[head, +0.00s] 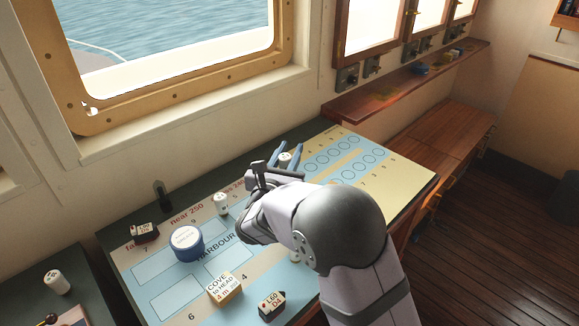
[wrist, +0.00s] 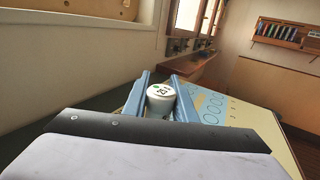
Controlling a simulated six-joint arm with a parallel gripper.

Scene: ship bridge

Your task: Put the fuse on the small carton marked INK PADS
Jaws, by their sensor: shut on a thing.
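A white cylindrical fuse (head: 285,159) is between the blue fingers of my gripper (head: 284,153), over the chart table's far side. I can read no INK PADS label. A small cream carton (head: 224,290) near the table's front has lettering that looks like "COVE to HEAD".
A white cylinder (head: 57,282) stands on the left counter. The table's right end is clear.

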